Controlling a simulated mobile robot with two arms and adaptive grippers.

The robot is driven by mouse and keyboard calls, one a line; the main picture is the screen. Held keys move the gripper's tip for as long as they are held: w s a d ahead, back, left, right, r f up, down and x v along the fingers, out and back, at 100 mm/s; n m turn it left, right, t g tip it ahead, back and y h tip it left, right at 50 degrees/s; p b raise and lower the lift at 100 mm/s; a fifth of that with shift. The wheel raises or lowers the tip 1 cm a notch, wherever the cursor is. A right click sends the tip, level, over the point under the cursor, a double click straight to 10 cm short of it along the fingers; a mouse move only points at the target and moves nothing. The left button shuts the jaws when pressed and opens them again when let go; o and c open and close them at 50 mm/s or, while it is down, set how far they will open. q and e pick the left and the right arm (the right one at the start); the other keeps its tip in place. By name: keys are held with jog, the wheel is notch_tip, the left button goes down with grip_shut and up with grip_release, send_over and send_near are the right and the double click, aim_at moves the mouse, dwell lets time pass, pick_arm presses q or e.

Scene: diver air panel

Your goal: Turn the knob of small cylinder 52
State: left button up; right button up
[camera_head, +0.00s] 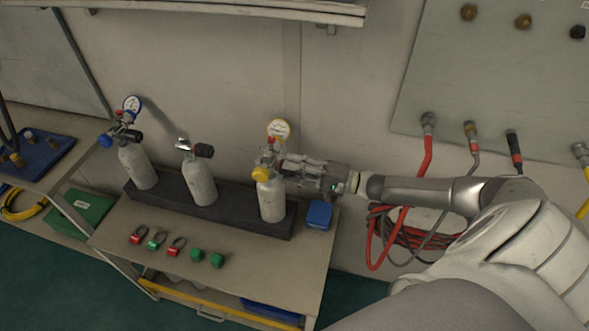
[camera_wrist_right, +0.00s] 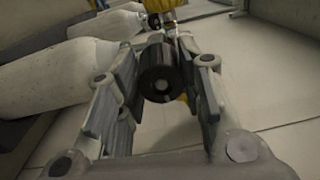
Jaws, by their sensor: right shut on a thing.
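Three small grey cylinders stand in a dark rack (camera_head: 225,212) on a bench: a left one (camera_head: 137,165), a middle one (camera_head: 199,181) and a right one (camera_head: 271,199). No number is readable on any of them. The right one carries a yellow-rimmed gauge (camera_head: 279,129) and a yellow fitting (camera_head: 261,173). My right gripper (camera_head: 284,168) reaches in from the right at its valve. In the right wrist view a black round knob (camera_wrist_right: 161,74) sits between the two fingers (camera_wrist_right: 158,90), which are shut on it. My left gripper does not show.
Several red and green caps (camera_head: 197,255) lie on the bench's front part. A blue box (camera_head: 319,214) stands right of the rack. Red hoses (camera_head: 423,155) hang from a wall panel (camera_head: 450,60) at right, near my arm.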

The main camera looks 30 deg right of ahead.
jog(key=shift+f+m, duration=0.1)
jog(key=shift+m, duration=0.5)
jog(key=o, duration=1.1)
jog(key=shift+c, duration=0.2)
jog(key=v, duration=1.2)
